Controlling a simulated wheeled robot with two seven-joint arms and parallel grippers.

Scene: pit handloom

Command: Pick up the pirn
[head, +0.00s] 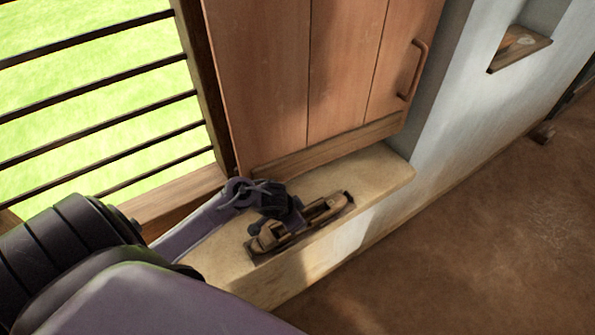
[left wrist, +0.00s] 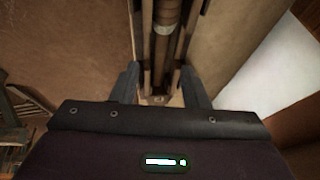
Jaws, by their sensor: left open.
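A narrow wooden shuttle-like holder (head: 322,212) lies on the pale ledge below the wooden shutter. In the left wrist view, a round brown rod with darker bands, which looks like the pirn (left wrist: 167,18), lies lengthwise between the holder's rails (left wrist: 147,45). My left gripper (head: 283,212) is over the near part of the holder and partly hides it in the head view. In the left wrist view its two fingers (left wrist: 160,88) stand apart on either side of the holder, with the near end of the rod between or just beyond them. Contact cannot be told. My right gripper is not in view.
The ledge (head: 375,170) is bare to the right of the holder and drops to a brown floor (head: 480,230). The wooden shutter (head: 330,70) rises behind. A barred window (head: 90,90) is at left.

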